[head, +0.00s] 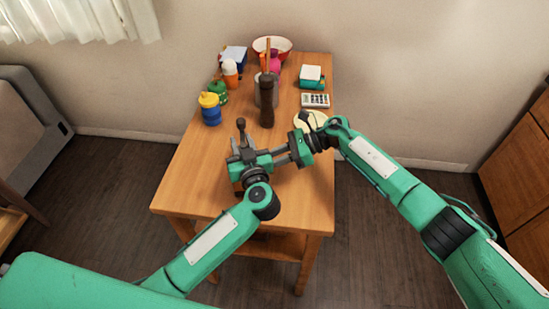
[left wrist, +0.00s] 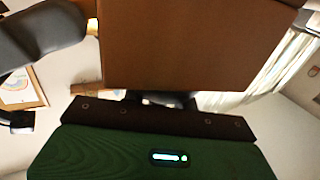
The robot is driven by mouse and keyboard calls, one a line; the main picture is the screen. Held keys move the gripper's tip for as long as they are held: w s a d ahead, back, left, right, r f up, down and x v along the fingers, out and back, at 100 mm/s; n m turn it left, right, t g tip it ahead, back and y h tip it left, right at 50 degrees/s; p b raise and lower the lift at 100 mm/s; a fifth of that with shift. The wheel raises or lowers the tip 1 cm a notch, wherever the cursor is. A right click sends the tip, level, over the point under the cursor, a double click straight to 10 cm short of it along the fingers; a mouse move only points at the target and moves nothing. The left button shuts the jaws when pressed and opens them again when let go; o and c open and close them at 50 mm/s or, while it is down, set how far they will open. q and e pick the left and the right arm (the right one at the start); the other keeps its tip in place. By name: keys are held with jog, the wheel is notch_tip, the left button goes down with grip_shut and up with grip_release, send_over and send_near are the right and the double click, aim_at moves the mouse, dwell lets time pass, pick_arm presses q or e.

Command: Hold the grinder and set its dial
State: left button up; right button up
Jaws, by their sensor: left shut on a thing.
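The grinder (left wrist: 190,45) shows in the left wrist view as a large plain brown block close to the camera. In the head view my left gripper (head: 246,158) is shut on it near the middle of the table, covering most of it. A dark knob (head: 241,124) stands up just beyond that gripper. The dial cannot be made out. My right gripper (head: 282,157) comes in from the right, close beside the left one. Its fingers point left, and whether they are open or shut is unclear.
Behind the grippers stand a tall dark brown mill (head: 267,102), a blue and yellow bottle (head: 211,110), a green item (head: 218,92) and a red-rimmed bowl (head: 272,45). A calculator (head: 315,100) and cream plate (head: 308,121) lie right. The table's (head: 185,185) front left is clear.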

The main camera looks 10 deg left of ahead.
pick_arm(q)
jog(key=shift+a+f, duration=0.1)
jog(key=shift+f, duration=0.25)
pick_arm(e)
jog(key=shift+s+f+m+g, duration=0.2)
jog(key=shift+f+m+g, duration=0.1)
pick_arm(q)
jog(key=shift+s, duration=0.1)
pick_arm(e)
jog(key=o, duration=1)
jog(key=shift+r, duration=0.1)
jog(key=shift+w, duration=0.1)
jog(key=shift+d+r, duration=0.1)
jog(key=v, duration=1.2)
jog(key=shift+r, duration=0.15)
